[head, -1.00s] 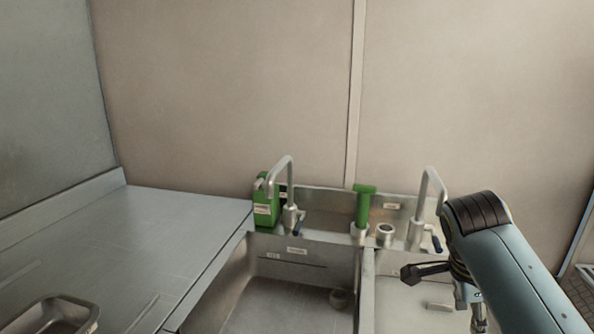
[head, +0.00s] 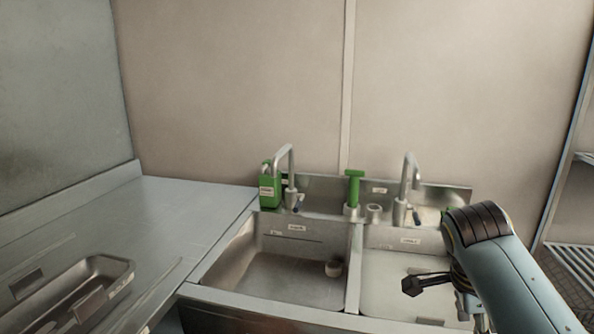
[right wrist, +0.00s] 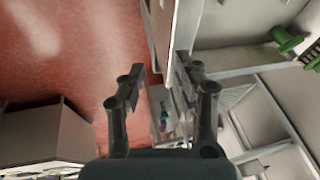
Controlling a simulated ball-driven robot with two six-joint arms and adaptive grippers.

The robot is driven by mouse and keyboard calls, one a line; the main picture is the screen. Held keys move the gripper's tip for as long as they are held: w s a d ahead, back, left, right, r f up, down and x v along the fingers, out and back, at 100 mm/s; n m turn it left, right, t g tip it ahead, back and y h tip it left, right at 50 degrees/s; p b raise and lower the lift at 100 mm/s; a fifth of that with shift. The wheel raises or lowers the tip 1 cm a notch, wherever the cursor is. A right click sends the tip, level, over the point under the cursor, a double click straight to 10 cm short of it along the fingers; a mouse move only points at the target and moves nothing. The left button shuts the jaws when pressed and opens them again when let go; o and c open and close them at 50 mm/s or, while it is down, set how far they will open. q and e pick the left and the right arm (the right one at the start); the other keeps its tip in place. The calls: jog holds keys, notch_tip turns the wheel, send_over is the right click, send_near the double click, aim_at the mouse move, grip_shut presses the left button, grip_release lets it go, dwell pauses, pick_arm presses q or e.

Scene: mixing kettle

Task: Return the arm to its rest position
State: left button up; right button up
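My right arm enters at the lower right of the head view, with its gripper (head: 436,290) pointing down and left in front of the right sink basin. In the right wrist view my right gripper (right wrist: 160,68) has its two dark fingers apart, with nothing between them. My left arm and left gripper are not in the head view.
A double sink (head: 352,290) stands ahead with two faucets, a green bottle (head: 270,192) and a green pump (head: 353,188) at its back. A metal tray (head: 118,268) lies on the left counter (head: 185,205). A rack (head: 578,262) is at the far right.

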jog(key=s+d+f+n+g+b, duration=0.1)
jog(key=s+f+n+b, duration=0.15)
jog(key=s+f, duration=0.65)
jog(key=s+f+n+g+b, duration=0.15)
jog(key=s+f+b, duration=0.3)
jog(key=f, duration=0.85)
jog(key=s+d+f+n+g+b, duration=0.1)
jog(key=s+f+b, duration=0.2)
jog(key=s+f, duration=0.6)
pick_arm(q)
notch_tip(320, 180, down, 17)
jog(key=b, duration=0.6)
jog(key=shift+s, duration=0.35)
pick_arm(e)
jog(key=s+f+n+t+y, duration=0.2)
jog(key=s+f+n+y, duration=0.1)
jog(key=s+f+n, duration=1.2)
jog(key=s+a+f, duration=0.1)
jog(key=s+f, duration=0.6)
jog(key=f, duration=0.2)
jog(key=shift+f+n+t, duration=0.3)
jog(key=shift+f+t, duration=0.05)
jog(key=shift+f, duration=0.05)
pick_arm(q)
jog(key=shift+b, duration=0.3)
